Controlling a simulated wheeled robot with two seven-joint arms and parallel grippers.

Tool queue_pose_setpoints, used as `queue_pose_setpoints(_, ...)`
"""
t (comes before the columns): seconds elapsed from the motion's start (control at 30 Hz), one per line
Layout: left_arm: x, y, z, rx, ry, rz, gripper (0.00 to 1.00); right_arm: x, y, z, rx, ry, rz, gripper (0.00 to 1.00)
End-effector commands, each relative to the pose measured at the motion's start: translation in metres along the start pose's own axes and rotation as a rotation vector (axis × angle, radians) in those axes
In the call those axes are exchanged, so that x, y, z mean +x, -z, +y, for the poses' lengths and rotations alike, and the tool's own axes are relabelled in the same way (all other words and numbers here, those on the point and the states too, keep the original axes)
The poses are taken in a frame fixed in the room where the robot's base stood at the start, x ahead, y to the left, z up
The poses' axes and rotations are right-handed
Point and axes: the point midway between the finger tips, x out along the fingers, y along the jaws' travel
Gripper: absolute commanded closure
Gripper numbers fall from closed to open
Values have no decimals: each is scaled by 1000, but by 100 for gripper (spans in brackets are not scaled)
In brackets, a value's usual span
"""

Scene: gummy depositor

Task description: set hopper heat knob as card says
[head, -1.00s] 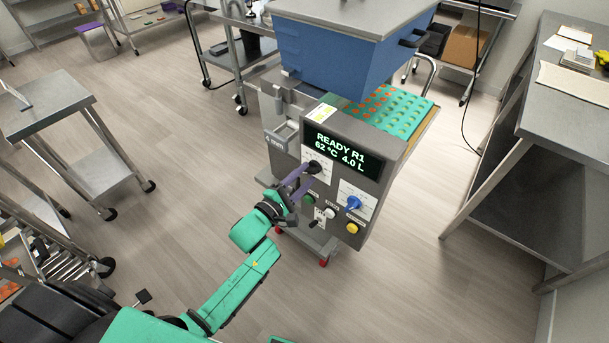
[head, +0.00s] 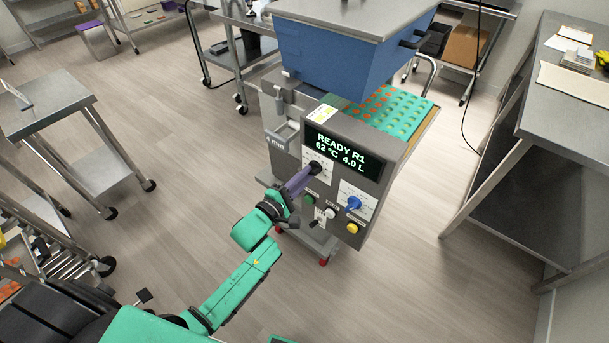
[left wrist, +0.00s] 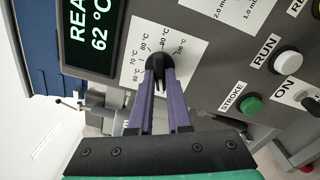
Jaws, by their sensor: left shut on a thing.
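The hopper heat knob (head: 315,168) is a black knob on a white dial plate below the lit display (head: 342,153), which reads READY R1, 62 °C, 4.0 L. In the left wrist view the knob (left wrist: 160,61) sits amid printed marks from 60 to 100 °C; I cannot tell where its pointer stands. My left gripper (head: 309,173) has its purple fingers shut on the knob, and the fingertips also show in the left wrist view (left wrist: 160,75). A small white and yellow card (head: 322,113) lies above the display; its writing is too small to read. My right gripper is out of view.
A blue knob (head: 354,203), green button (head: 309,199), white button (head: 330,213) and yellow button (head: 352,228) sit close by on the panel. The blue hopper (head: 345,60) overhangs the green mould tray (head: 395,112). Open floor lies left of the machine.

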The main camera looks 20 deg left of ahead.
Motion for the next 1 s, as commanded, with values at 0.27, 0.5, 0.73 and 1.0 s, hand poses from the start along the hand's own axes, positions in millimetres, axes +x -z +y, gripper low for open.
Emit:
queue_pose_setpoints(0.27, 0, -2, 1, 219, 1, -3, 100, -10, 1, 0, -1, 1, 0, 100)
queue_pose_setpoints(0.5, 0, -2, 0, 448, 2, -2, 100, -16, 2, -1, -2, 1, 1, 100)
queue_pose_setpoints(0.73, 0, -1, 0, 666, 3, -3, 100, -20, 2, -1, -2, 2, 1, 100)
queue_pose_setpoints(1.0, -1, -1, -1, 922, 4, -3, 100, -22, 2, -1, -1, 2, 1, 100)
